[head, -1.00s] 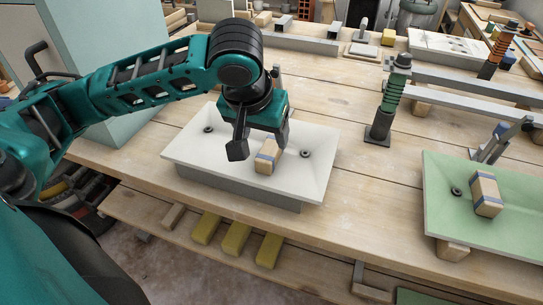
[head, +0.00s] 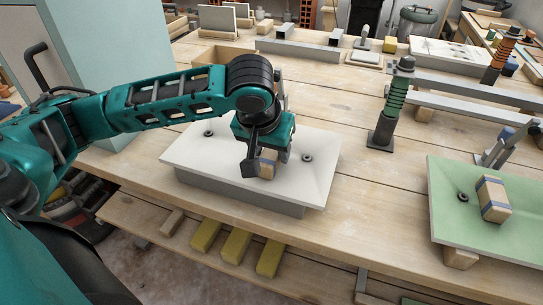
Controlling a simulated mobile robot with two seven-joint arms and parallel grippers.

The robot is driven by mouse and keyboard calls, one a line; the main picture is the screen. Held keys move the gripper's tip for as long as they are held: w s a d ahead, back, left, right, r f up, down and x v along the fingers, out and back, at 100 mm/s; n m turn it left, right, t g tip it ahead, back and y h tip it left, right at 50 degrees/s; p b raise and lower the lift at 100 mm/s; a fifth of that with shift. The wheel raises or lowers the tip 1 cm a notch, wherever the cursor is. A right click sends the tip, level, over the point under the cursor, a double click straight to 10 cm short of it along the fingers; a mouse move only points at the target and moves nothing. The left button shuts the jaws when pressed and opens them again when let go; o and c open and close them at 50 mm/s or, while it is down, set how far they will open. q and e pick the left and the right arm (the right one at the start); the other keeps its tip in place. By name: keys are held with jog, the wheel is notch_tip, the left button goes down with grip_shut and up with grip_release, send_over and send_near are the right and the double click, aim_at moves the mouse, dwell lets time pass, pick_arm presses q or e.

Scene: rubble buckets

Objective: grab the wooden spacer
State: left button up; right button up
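A wooden block with a dark blue band (head: 267,169), which fits the wooden spacer, sits on a white panel (head: 205,170) in the head view. My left gripper (head: 267,162) points down over it, one dark finger on each side, and partly hides it. No clear gap shows between fingers and block, but I cannot tell whether they press on it. A second similar wooden block with blue bands (head: 493,200) lies on a green panel (head: 490,238) at the right. My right gripper is not in view.
A green-ringed dark post (head: 391,112) stands right of the white panel, and grey metal bars (head: 465,109) lie behind. Yellow bars (head: 237,245) lie on a lower shelf in front. Bare wooden tabletop (head: 360,185) separates the two panels.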

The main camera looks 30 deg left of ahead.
pick_arm(q)
jog(key=c, duration=0.8)
